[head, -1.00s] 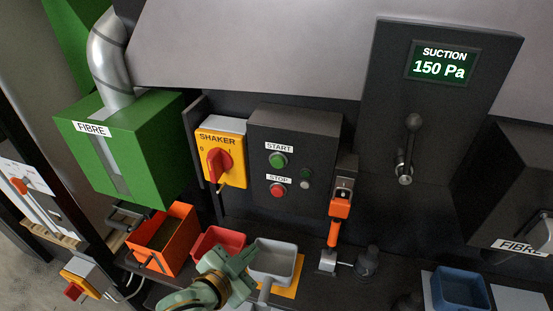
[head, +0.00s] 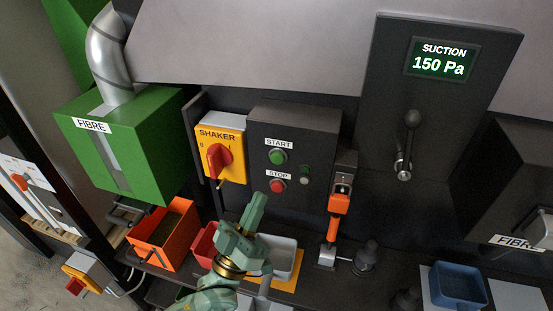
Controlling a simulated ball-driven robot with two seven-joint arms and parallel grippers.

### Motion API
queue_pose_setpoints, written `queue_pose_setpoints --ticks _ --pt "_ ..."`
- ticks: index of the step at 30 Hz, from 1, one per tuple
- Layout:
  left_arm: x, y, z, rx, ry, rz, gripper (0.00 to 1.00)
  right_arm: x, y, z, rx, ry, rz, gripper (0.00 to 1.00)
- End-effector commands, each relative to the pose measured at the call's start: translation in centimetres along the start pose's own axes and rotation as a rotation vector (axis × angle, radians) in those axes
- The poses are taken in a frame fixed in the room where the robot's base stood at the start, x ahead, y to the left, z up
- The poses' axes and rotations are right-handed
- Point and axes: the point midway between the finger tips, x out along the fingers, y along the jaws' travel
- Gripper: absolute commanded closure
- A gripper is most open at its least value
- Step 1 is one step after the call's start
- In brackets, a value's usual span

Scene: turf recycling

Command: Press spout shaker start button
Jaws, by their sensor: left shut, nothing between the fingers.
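The green START button (head: 277,157) is on a dark control box (head: 318,150), under a white START label. A red STOP button (head: 277,186) sits below it, and a small dark lamp (head: 305,171) is to the right. The yellow shaker switch (head: 220,148) with a red rotary handle is left of the box. My left gripper (head: 257,202) is shut and empty, pointing up, below and left of the STOP button in the picture. It appears apart from the box. My right gripper is not in view.
An orange-handled clamp (head: 337,205) is right of the box. A blue tray (head: 460,284) lies at the lower right.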

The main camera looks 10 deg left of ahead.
Motion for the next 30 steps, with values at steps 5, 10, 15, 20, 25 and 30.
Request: queue_pose_setpoints --ticks 5,10,15,20,25,30 --pt "0.0 0.0 0.0 0.001 -0.001 0.000 1.00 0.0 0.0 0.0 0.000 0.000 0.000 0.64" --pt "0.6 -0.5 0.6 0.002 -0.001 0.000 1.00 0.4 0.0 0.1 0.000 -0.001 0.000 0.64" --pt "2.1 -1.7 1.8 0.002 0.000 0.001 1.00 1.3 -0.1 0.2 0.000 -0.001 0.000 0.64" --pt "3.7 -2.8 3.0 0.002 0.000 0.001 1.00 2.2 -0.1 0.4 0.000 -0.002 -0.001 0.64" --pt "5.1 -3.8 3.9 0.002 -0.001 0.001 1.00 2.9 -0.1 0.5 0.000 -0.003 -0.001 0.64" --pt "5.9 -4.3 4.4 0.002 -0.001 0.000 1.00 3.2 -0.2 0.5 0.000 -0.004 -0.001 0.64"
